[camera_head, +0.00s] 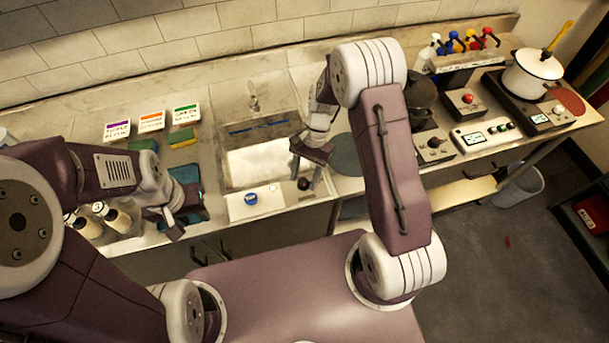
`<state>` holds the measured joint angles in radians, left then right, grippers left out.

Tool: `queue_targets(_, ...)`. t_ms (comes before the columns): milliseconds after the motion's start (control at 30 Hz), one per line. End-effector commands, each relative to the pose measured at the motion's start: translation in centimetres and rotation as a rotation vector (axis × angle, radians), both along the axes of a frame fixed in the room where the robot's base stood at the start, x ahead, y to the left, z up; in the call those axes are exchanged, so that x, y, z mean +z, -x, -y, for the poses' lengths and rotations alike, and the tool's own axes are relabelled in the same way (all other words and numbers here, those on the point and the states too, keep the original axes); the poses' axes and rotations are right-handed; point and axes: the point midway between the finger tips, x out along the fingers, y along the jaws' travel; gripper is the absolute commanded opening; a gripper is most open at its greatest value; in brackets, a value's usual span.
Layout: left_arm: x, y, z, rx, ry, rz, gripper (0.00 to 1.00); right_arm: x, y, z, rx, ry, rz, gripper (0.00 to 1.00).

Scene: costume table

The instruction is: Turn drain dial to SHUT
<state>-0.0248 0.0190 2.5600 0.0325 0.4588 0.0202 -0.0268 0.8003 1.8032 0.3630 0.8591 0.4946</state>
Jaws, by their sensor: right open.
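The sink (225,160) is set in the counter at the centre and holds pale, whitish contents. A pale panel (270,203) runs along its front edge, with a blue round badge at its left. A small dark round knob (303,184), which looks like the drain dial, sits at the panel's right. Its SHUT marking cannot be read. My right gripper (307,176) points down at the knob, open, with its fingers on either side; whether they touch it is unclear. My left gripper (174,226) is over the counter's front edge at the left; its jaw opening is unclear.
Cream-topped bottles (117,217) stand near my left arm.

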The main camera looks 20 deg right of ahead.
Motion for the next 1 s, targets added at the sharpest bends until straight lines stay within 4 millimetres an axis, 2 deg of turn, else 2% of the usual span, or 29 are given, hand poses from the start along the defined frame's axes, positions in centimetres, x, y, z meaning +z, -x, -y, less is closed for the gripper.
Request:
queue_targets(233, 0.0, 0.0, 0.0, 0.0, 0.0, 0.0, 0.36, -0.2, 0.1, -0.1, 0.0, 0.001, 0.001, 0.49)
queue_targets(267, 0.0, 0.0, 0.0, 0.0, 0.0, 0.0, 0.36, -0.2, 0.1, -0.1, 0.0, 0.001, 0.001, 0.44)
queue_targets(400, 0.0, 0.0, 0.0, 0.0, 0.0, 0.0, 0.36, -0.2, 0.1, 0.0, 0.0, 0.001, 0.001, 0.05)
queue_targets(433, 0.0, 0.0, 0.0, 0.0, 0.0, 0.0, 0.36, -0.2, 0.1, 0.0, 0.0, 0.001, 0.001, 0.0)
queue_targets(767, 0.3, 0.0, 0.0, 0.0, 0.0, 0.0, 0.36, -0.1, 0.0, -0.1, 0.043, 0.001, 0.0, 0.0)
queue_targets(1000, 1.0, 0.0, 0.0, 0.0, 0.0, 0.0, 0.36, 0.0, -0.1, -0.2, 0.196, 0.0, 0.0, 0.0)
